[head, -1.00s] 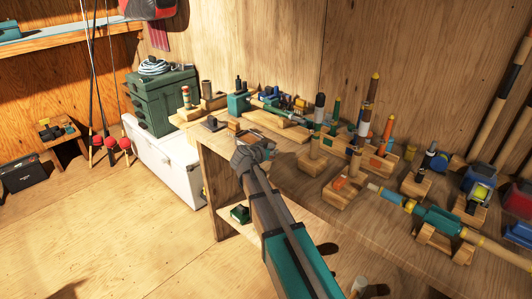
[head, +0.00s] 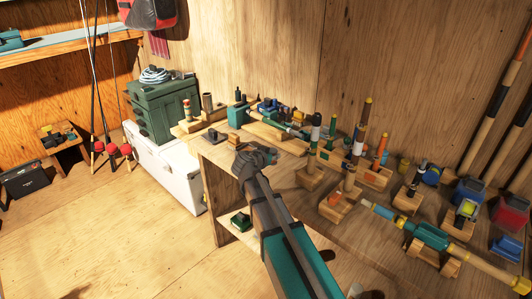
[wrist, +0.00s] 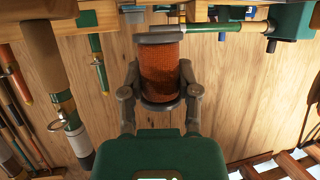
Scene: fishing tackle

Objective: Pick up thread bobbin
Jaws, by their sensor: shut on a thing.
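The thread bobbin (wrist: 161,70) is a reel of orange-brown thread with grey end flanges. In the wrist view it stands upright between the two grey fingers of my gripper (wrist: 160,88), which is shut on it from both sides. In the head view my gripper (head: 254,160) is over the near left part of the workbench (head: 290,205). The bobbin cannot be made out there, as the gripper hides it. I cannot tell from these views how far it is above the bench top.
Wooden stands with upright rod handles crowd the bench to the right, and a teal rod (head: 430,236) lies on supports there. A green tool chest (head: 165,108) sits on a white cooler (head: 165,168) at left. The floor (head: 110,235) in front is mostly clear.

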